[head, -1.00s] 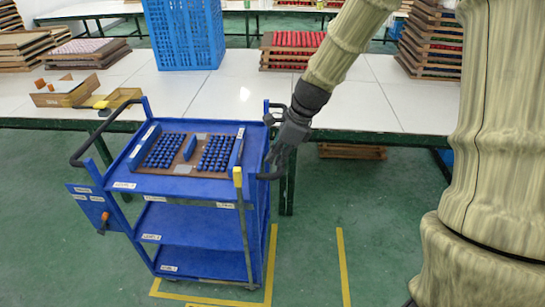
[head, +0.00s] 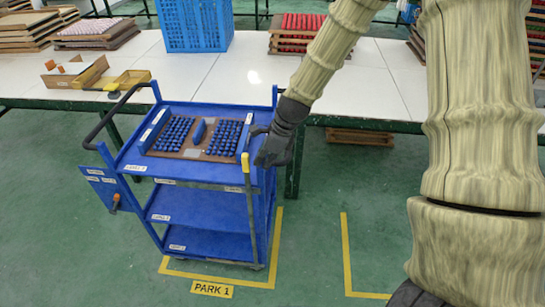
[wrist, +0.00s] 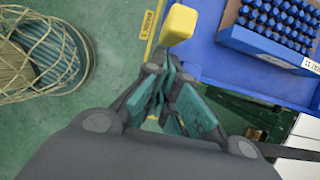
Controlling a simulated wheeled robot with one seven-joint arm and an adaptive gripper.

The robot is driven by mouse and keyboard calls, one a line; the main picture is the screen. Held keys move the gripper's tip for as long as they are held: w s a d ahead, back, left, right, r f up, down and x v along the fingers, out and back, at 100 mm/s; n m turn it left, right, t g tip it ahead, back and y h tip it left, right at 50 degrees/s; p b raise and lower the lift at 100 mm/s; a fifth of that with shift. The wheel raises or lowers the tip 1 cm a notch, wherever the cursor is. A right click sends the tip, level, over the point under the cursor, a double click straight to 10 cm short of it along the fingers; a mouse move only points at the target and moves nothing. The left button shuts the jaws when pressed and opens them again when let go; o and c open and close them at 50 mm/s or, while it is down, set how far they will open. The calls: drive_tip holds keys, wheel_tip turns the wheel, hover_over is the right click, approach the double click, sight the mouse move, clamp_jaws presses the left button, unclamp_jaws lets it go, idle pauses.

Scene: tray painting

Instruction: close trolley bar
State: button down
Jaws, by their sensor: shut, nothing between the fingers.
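The blue trolley (head: 215,172) stands in front of the white table, with three shelves. Its bar (head: 251,215) is a thin grey rod that hangs down along the trolley's right front edge, with a yellow end (head: 245,162) at the top. My gripper (head: 263,161) is just right of the yellow end, at the trolley's right side. In the wrist view the yellow end (wrist: 178,25) lies just beyond my fingertips (wrist: 166,72). The fingers are shut with nothing between them. Whether they touch the bar I cannot tell.
A brown tray (head: 189,153) with blue pieces lies on the trolley's top. The white table (head: 230,70) behind holds a blue crate (head: 197,25) and racks. A woven basket (wrist: 40,52) shows in the wrist view. Green floor right of the trolley is clear inside yellow lines.

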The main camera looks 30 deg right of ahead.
drive_tip(key=shift+w+a, duration=0.2)
drive_tip(key=shift+a, duration=0.1)
drive_tip(key=shift+a, duration=0.1)
